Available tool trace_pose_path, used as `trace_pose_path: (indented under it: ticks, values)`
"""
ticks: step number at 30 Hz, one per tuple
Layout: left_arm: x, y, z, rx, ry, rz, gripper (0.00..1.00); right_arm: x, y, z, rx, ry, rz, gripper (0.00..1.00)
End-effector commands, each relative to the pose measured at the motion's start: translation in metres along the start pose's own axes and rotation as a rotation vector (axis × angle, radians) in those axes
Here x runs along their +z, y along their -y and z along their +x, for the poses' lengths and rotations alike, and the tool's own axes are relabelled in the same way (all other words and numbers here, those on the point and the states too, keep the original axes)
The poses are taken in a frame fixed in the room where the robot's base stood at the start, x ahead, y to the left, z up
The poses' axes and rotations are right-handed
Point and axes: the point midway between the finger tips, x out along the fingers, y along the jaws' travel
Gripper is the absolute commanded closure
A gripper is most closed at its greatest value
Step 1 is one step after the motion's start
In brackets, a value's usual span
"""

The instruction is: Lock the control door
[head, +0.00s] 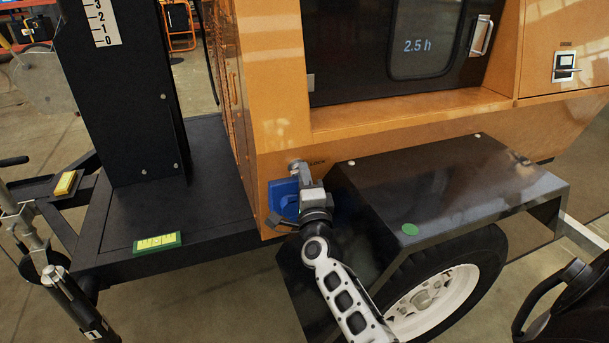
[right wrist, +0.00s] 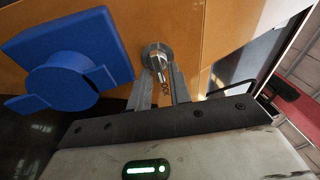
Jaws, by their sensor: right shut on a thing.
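The control door (head: 345,55) is a dark panel with a window reading "2.5 h" and a pale handle (head: 480,35) at its right; it looks closed. My right gripper (head: 303,175) is at the orange body's lower corner, below and left of the door. In the right wrist view its fingers (right wrist: 163,88) are shut on a small metal key-like piece (right wrist: 161,68), which meets a round metal lock (right wrist: 157,52). How deep it sits I cannot tell. A blue block with a round hub (right wrist: 62,80) is beside the fingers; it also shows in the head view (head: 281,194). My left gripper is not in view.
A black fender (head: 450,185) with a green dot stands just right of my right gripper, above a wheel (head: 430,300). A black deck (head: 165,215) and mast (head: 120,90) are at the left. A second latch (head: 565,67) is on the right orange panel.

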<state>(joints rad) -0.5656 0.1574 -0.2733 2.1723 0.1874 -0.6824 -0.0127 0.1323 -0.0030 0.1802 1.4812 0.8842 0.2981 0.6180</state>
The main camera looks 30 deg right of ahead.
Motion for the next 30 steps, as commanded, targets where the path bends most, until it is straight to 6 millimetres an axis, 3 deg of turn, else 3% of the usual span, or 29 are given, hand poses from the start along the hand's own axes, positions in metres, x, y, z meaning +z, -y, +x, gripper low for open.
trace_pose_path:
  ticks: [20, 21, 22, 30]
  values:
    - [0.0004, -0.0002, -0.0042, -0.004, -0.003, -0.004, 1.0, 0.0007, -0.0015, -0.0007, 0.015, 0.002, 0.066, 1.0]
    - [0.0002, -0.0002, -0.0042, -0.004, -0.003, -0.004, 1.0, 0.0008, -0.0015, -0.0007, 0.015, 0.002, 0.066, 0.77]
    - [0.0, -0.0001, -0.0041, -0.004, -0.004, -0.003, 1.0, 0.0008, -0.0015, -0.0007, 0.015, 0.002, 0.066, 0.69]
    - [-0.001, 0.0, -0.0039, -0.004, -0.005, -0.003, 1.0, 0.0004, -0.0009, -0.0007, 0.013, 0.001, 0.065, 0.69]
